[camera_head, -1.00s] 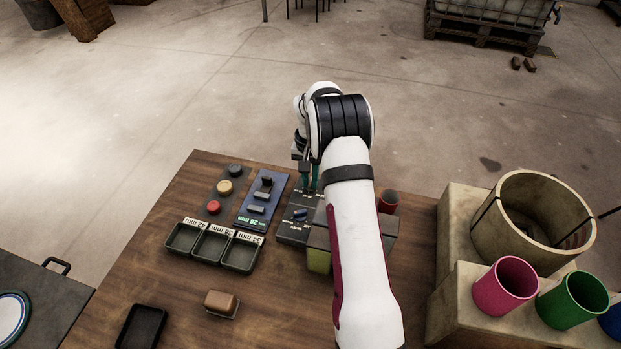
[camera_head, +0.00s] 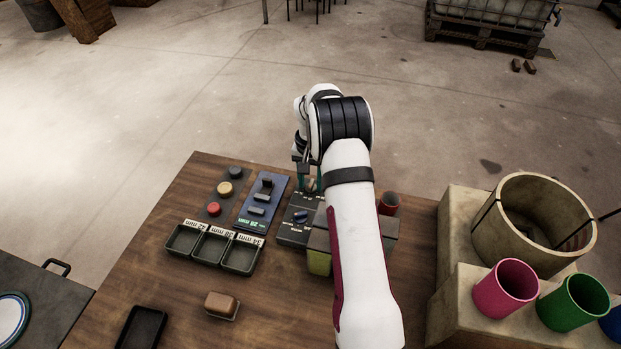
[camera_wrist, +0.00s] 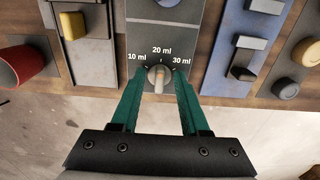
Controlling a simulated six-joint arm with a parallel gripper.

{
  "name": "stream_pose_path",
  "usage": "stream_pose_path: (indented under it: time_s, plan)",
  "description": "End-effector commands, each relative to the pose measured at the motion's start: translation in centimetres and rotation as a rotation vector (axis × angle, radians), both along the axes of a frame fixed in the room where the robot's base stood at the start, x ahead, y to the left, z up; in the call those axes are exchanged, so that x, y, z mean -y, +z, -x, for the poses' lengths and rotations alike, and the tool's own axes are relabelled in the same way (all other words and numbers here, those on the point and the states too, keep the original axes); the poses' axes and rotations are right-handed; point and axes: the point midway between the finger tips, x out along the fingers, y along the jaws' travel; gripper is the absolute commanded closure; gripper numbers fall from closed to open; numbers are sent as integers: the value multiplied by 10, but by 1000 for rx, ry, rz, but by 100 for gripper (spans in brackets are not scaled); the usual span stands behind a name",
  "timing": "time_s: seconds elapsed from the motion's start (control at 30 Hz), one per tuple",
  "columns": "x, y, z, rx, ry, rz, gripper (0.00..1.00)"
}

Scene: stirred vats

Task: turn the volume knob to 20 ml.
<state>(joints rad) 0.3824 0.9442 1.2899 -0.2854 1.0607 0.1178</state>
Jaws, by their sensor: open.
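The volume knob is a round dial with a pale bar (camera_wrist: 158,78), on a dark grey panel (camera_head: 291,233) near the table's far edge. Labels 10 ml, 20 ml and 30 ml arc around it in the wrist view. The bar appears roughly in line with the 20 ml label; its exact angle is hard to judge. My gripper (camera_wrist: 157,84) is open, with its green fingers on either side of the knob and a visible gap on each side. In the head view my gripper (camera_head: 309,178) is over the panel's far end, partly hidden by my arm.
A blue selector (camera_head: 301,217) sits on the same panel. A blue slider panel (camera_head: 248,223) and a grey button panel (camera_head: 213,208) lie to the left. A red cup (camera_head: 388,203) stands to the right. Three dark trays (camera_head: 241,257) lie nearer.

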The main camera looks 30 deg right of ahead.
Motion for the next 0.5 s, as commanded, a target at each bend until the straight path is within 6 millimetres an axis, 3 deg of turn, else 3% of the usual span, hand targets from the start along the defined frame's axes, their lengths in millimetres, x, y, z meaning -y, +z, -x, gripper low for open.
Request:
stream_pose_path:
  time_s: [0.17,0.5]
  plan:
    - [0,18,-1,4,-1,1,55]
    - [0,121,-1,5,-1,2,55]
